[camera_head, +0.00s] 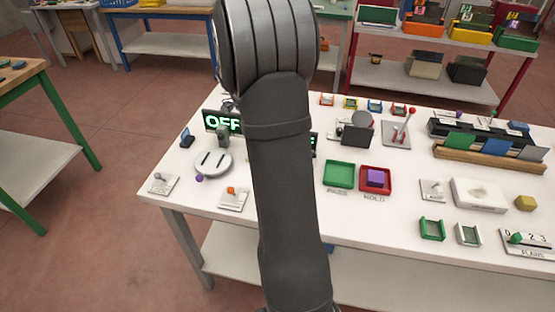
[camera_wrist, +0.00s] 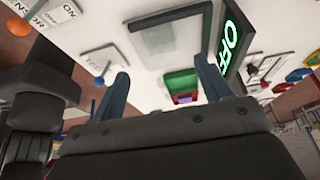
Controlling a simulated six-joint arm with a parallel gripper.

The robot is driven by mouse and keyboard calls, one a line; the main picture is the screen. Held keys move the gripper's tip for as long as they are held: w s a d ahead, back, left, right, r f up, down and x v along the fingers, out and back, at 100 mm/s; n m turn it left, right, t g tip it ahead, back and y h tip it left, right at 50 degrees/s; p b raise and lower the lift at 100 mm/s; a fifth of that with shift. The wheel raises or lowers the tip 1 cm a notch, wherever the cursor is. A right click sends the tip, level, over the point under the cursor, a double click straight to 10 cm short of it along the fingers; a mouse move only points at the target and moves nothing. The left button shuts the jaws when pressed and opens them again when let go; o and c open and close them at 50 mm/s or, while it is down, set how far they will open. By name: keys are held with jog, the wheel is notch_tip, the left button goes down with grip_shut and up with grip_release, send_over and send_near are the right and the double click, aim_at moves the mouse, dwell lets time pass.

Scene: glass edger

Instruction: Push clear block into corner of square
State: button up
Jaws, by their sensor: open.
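My gripper (camera_wrist: 160,66) is open in the wrist view, its two blue-grey fingers apart with nothing seen between them. Past the fingertips, a pale grey, glass-like rectangular panel (camera_wrist: 172,40) lies on the white table, with a dark strip along its upper edge. I cannot tell whether this panel is the clear block, the square, or both together. In the head view my arm covers the middle of the table and hides the gripper and this panel.
A green tray (camera_head: 339,174) and a red tray (camera_head: 376,170) holding a purple block (camera_head: 375,178) sit to the right. Small lever switches stand at the table's left.

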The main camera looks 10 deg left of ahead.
jog(key=x, duration=0.9)
jog(key=shift+d+f, duration=0.15)
jog(key=shift+f, duration=0.15)
jog(key=c, duration=0.9)
jog(key=o, duration=0.9)
jog(key=shift+r, duration=0.1)
jog(key=v, duration=1.7)
jog(key=shift+r, duration=0.15)
